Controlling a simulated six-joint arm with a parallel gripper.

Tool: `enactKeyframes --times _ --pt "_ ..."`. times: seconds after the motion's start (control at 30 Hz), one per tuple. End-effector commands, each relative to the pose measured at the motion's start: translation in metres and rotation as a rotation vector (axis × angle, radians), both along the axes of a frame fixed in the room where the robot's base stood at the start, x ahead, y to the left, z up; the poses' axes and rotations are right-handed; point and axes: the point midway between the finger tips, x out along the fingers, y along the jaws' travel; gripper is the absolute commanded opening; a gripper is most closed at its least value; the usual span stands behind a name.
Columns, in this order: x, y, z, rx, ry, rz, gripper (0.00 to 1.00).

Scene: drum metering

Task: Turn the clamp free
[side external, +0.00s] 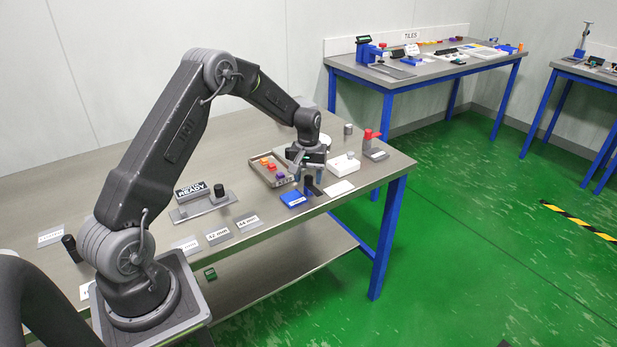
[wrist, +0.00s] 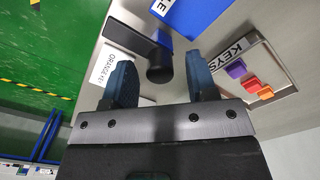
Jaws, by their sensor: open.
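A dark bar (wrist: 130,38) with a round black knob (wrist: 160,74) at one end looks like the clamp. In the wrist view the knob sits between my two blue fingers, with visible gaps on both sides. My gripper (wrist: 160,84) is open and holds nothing. In the side view my gripper (side external: 308,174) points down over the knob (side external: 308,183) near the table's front edge. I cannot tell from these views how far the fingers reach down around the knob.
A blue block (side external: 293,198) lies close by on the left. A tray marked KEYS (wrist: 262,45) holds purple, orange and red keys. A white label (side external: 340,188) lies right of the clamp. A white box (side external: 345,162) and a red-handled device (side external: 370,137) stand behind it.

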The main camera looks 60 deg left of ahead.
Motion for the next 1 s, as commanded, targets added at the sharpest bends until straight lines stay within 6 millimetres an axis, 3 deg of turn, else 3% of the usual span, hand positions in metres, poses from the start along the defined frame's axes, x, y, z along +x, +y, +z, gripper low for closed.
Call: enactKeyframes --times 0.4,0.6,0.8,1.0 --pt "0.001 0.001 0.085 0.003 -0.007 0.000 0.52" --pt "0.001 0.000 0.119 0.002 -0.005 0.000 0.52" --pt "0.000 0.000 0.132 0.001 -0.003 0.000 0.52" --pt "0.000 0.000 0.133 0.001 -0.002 0.000 0.52"
